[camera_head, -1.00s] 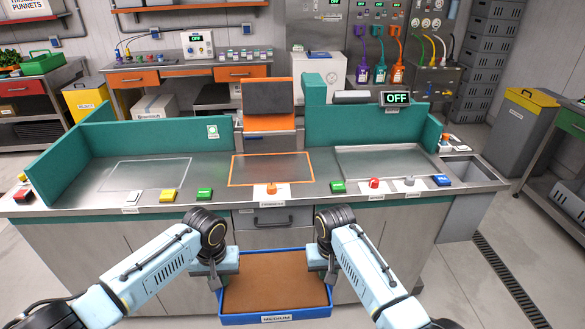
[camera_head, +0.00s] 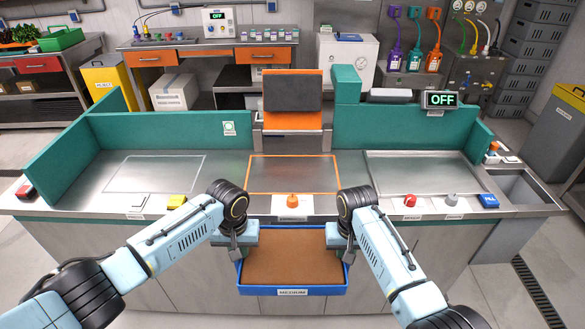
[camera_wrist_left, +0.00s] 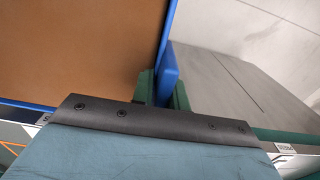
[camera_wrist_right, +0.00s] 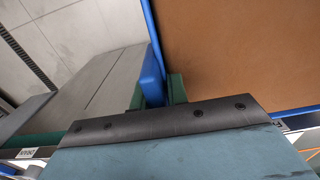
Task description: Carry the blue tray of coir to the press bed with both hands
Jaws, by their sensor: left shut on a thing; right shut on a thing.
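The blue tray (camera_head: 293,291) is filled level with brown coir (camera_head: 292,258) and hangs level in front of the counter, its far edge just below the counter's front edge in the head view. My left gripper (camera_head: 237,243) is shut on the tray's left side, with a blue tab (camera_wrist_left: 168,72) between its fingers in the left wrist view. My right gripper (camera_head: 340,243) is shut on the right side, gripping a matching blue tab (camera_wrist_right: 151,76). The press bed appears to be the orange-outlined metal area (camera_head: 293,174) in the counter's middle, bare, below an orange and dark press (camera_head: 292,97).
An orange knob (camera_head: 292,200) stands at the counter's front edge before the outlined area. A red button (camera_head: 410,200) and grey knob (camera_head: 450,199) are to the right, a yellow button (camera_head: 176,201) to the left. Teal walls (camera_head: 180,133) flank the press.

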